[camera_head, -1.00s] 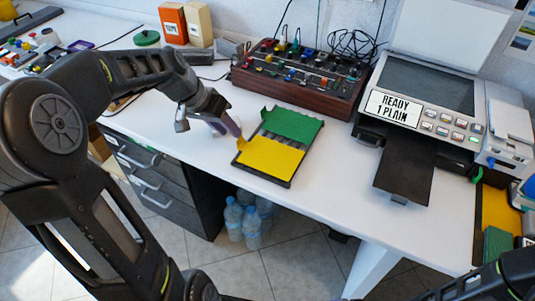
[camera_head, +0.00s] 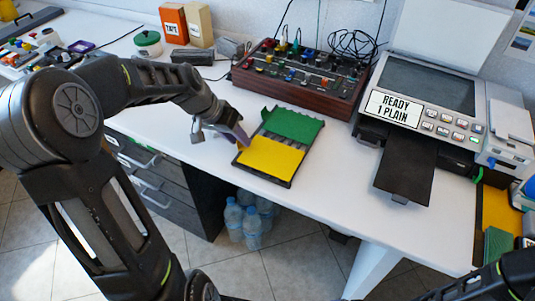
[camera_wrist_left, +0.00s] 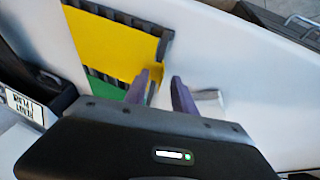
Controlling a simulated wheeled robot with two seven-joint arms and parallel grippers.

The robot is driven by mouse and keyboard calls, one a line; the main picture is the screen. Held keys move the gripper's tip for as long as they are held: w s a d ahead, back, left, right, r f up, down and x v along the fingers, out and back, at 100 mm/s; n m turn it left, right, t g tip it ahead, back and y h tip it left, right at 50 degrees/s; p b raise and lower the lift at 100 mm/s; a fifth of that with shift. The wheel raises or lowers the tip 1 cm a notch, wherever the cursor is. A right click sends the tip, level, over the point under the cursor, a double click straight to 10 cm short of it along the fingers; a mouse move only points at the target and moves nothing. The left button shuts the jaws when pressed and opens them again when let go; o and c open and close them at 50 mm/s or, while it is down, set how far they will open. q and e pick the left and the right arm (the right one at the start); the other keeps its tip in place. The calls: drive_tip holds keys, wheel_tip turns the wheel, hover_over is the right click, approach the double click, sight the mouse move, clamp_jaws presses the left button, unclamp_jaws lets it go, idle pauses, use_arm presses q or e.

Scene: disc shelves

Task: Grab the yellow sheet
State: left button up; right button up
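The yellow sheet (camera_head: 272,157) lies flat in the front half of a black ribbed tray (camera_head: 289,182) on the white desk. A green sheet (camera_head: 293,124) lies in the tray's back half. In the left wrist view the yellow sheet (camera_wrist_left: 108,42) fills the upper left, with the green sheet (camera_wrist_left: 103,90) below it. My left gripper (camera_head: 241,137) is at the tray's left edge, by a small raised yellow tab. In the wrist view its purple fingers (camera_wrist_left: 160,92) are apart, with the tab (camera_wrist_left: 153,88) showing between them, close to the left finger. My right gripper is out of view.
A grey printer (camera_head: 445,120) with "READY 1 PLAIN" on its display stands right of the tray. A wooden control box (camera_head: 300,80) with knobs and cables stands behind.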

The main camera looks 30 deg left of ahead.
use_arm(q)
drive_tip(key=shift+c, duration=0.3)
clamp_jaws()
idle(0.5)
